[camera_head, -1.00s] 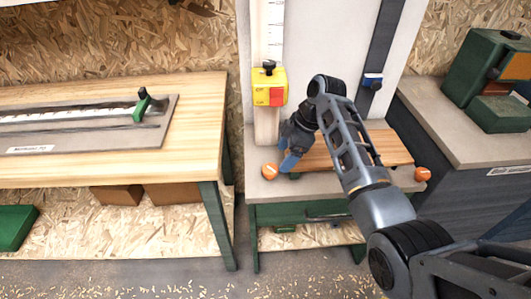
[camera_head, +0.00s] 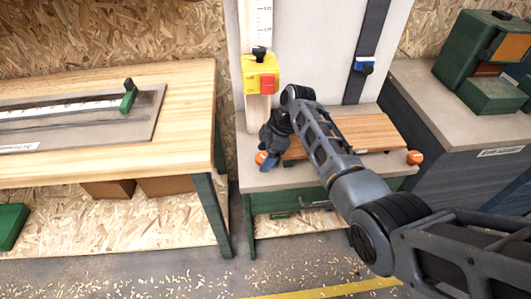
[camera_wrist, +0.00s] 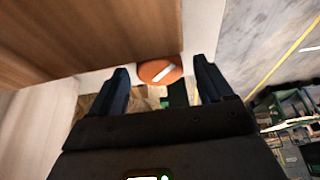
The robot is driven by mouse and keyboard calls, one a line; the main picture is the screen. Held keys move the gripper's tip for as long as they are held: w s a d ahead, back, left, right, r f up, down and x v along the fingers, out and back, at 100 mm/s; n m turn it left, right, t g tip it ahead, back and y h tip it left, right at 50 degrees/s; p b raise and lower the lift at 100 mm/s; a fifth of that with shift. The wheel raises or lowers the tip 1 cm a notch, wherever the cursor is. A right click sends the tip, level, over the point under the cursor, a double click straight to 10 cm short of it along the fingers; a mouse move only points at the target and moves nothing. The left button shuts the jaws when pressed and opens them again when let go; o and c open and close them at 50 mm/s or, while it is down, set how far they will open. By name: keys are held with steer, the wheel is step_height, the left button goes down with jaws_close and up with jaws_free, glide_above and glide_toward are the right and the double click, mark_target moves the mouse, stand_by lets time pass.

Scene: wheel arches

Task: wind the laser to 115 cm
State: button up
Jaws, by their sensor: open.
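A yellow box with a red patch (camera_head: 261,75) sits on a pale upright post below a white vertical scale (camera_head: 264,20). The scale's numbers are too small to read, and I cannot tell which part is the laser. An orange round knob (camera_head: 261,157) is at the bench's left front, partly hidden by my gripper (camera_head: 266,161). In the wrist view, this orange knob with a white stripe (camera_wrist: 160,71) shows between and beyond the fingertips of my gripper (camera_wrist: 162,83). The fingers are spread open, with visible gaps on both sides.
A second orange knob (camera_head: 415,157) is at the bench's right. A wooden board (camera_head: 365,134) lies between the knobs. A blue-and-white piece (camera_head: 364,65) sits on a dark vertical rail. A wooden table (camera_head: 150,160) stands left, a green machine (camera_head: 480,65) right.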

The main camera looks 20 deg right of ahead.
steer(key=shift+c, duration=0.4)
steer(key=c, duration=1)
steer(key=shift+o, duration=0.2)
steer(key=shift+m+p, duration=0.3)
steer(key=shift+m, duration=0.1)
